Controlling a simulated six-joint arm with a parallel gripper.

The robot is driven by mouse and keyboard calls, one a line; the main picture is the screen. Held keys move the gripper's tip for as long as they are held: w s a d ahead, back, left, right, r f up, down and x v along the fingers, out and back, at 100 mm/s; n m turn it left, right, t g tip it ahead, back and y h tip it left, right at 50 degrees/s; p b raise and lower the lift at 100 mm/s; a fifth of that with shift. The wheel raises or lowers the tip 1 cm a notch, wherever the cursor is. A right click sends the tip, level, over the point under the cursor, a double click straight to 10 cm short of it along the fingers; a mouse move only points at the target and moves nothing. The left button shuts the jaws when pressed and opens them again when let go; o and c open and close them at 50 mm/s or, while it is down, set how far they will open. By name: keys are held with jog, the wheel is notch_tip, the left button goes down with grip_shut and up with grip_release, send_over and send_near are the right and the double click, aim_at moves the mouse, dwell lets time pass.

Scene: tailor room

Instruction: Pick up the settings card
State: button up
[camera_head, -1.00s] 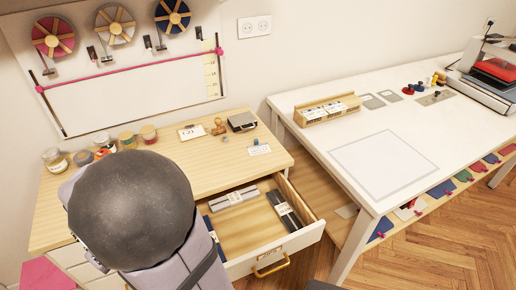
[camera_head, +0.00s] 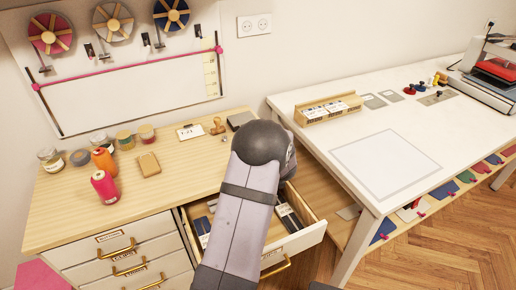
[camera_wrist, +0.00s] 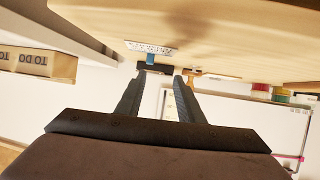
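A small white card with print (camera_wrist: 150,47) lies on the wooden tabletop in the wrist view; I take it to be the settings card, though its print is not legible. A small blue object (camera_wrist: 152,60) is right beside it. In the head view, my arm hides this card. My gripper (camera_wrist: 159,74) shows in the wrist view with its two dark fingers apart and nothing held between them. The card is beyond the fingertips, roughly in line with the gap, and looks apart from them. The fingers are hidden in the head view.
The open drawer (camera_head: 309,233) is below my arm. A dark device (camera_head: 239,119), a wooden stamp (camera_head: 217,126) and another card (camera_head: 189,131) stand at the back. Thread spools (camera_head: 105,187) and jars are at left.

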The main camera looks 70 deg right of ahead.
jog(key=s, duration=0.1)
jog(key=s+d, duration=0.1)
jog(key=shift+s+f, duration=0.1)
jog(key=shift+s, duration=0.2)
jog(key=shift+a+p+x, duration=0.2)
jog(key=shift+p+x, duration=0.85)
jog(key=shift+x, duration=2.6)
jog(key=shift+w+f, duration=0.15)
jog(key=shift+f, duration=0.05)
grip_shut()
